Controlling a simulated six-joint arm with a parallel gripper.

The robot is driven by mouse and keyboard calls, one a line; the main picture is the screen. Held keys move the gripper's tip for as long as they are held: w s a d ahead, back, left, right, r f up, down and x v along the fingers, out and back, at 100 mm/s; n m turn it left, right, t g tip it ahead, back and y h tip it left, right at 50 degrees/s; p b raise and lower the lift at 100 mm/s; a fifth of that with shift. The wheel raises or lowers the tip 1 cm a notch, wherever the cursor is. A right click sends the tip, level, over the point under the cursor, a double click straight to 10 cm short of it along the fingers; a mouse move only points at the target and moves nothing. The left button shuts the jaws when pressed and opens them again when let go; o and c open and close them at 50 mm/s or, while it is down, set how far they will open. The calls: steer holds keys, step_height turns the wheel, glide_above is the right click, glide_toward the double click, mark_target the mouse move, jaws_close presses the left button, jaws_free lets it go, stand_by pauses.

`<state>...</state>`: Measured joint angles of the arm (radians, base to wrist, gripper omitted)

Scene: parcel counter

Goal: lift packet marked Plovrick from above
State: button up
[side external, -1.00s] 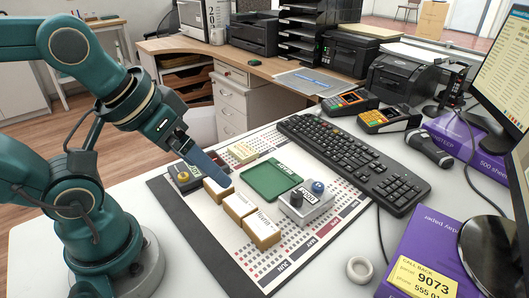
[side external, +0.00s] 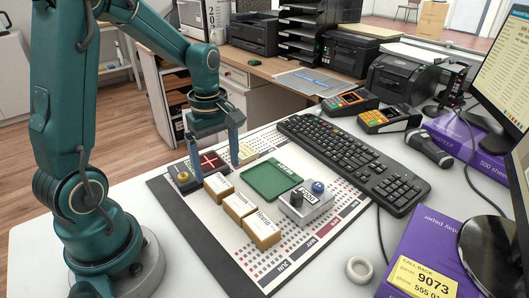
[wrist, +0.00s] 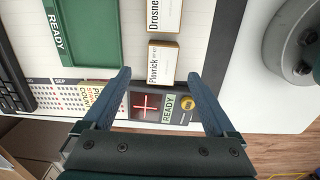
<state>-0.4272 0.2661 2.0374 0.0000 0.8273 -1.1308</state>
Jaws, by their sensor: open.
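The packet marked Plovrick (wrist: 162,62) is a small brown box with a white label. In the wrist view it lies just beyond my open fingertips, centred between their lines. In the side view it appears to be the leftmost packet (side external: 218,187) of a row of three on the calendar mat. My gripper (side external: 216,172) points down with blue fingers spread wide and nothing between them. It stands over the dark device with the red cross (side external: 208,161), behind the packet. The gripper also shows in the wrist view (wrist: 159,75). Its exact height above the packet is unclear.
A second packet, its label starting "Drosne" (wrist: 165,14), lies close beside it. A keyboard (side external: 355,165) lies behind.

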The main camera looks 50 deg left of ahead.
mark_target(218, 182)
steer(key=shift+s+a+f, duration=0.15)
steer(key=shift+f, duration=2.55)
jaws_close()
